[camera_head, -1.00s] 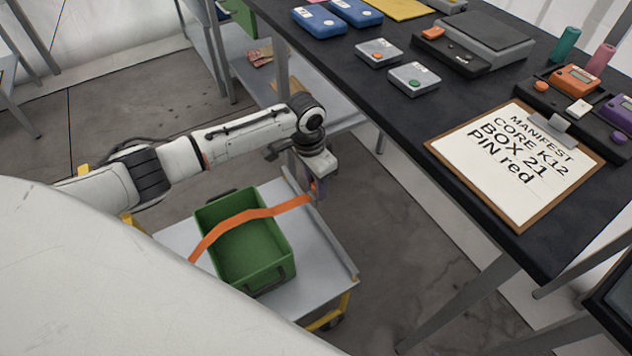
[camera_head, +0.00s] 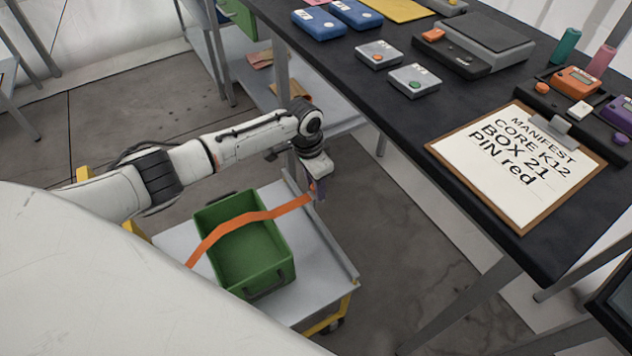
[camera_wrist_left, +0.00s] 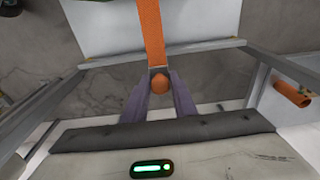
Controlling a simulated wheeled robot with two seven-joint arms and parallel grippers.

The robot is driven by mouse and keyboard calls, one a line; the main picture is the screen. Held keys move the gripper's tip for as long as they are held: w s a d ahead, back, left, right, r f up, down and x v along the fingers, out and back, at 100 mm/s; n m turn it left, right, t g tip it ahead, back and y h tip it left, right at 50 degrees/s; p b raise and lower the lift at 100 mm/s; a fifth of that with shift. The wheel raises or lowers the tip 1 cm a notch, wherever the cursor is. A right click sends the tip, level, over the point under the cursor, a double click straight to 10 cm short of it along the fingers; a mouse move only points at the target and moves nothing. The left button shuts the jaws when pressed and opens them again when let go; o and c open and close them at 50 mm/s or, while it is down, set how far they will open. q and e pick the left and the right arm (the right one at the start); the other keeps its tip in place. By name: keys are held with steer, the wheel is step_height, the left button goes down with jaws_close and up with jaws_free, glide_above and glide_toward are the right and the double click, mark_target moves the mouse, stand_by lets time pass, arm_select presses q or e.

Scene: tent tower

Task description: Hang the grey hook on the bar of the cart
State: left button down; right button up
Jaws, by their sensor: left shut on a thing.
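The cart (camera_head: 312,291) has a light grey top with a grey bar (camera_head: 326,233) along its right edge. A green crate (camera_head: 284,275) stands on it. An orange strap (camera_head: 238,221) runs across the crate to my left gripper (camera_head: 318,193), which is low beside the bar's far end. The strap (camera_wrist_left: 152,35) leads away over the cart's bar (camera_wrist_left: 205,51). I cannot make out the grey hook clearly; the fingers hide it. My right gripper is out of view.
A dark table (camera_head: 400,135) with a clipboard (camera_head: 520,165) and several small devices stands at the right. Its grey legs and lower shelf (camera_head: 335,115) are close to my left wrist. An orange tube (camera_wrist_left: 291,94) shows at the right of the left wrist view.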

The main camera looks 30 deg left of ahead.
mark_target(317, 215)
arm_select(q)
step_height(317, 215, down, 2)
steer(key=shift+f+b, duration=0.25)
steer(key=shift+b, duration=0.35)
step_height(317, 215, down, 2)
steer(key=shift+b, duration=0.65)
steer(key=shift+f+b, duration=0.85)
steer(key=shift+f, duration=0.75)
steer(key=shift+f+b, duration=0.65)
steer(key=shift+f, duration=0.15)
steer(key=shift+f+b, duration=0.4)
steer(key=shift+f, duration=0.2)
steer(key=c, duration=1.4)
jaws_free()
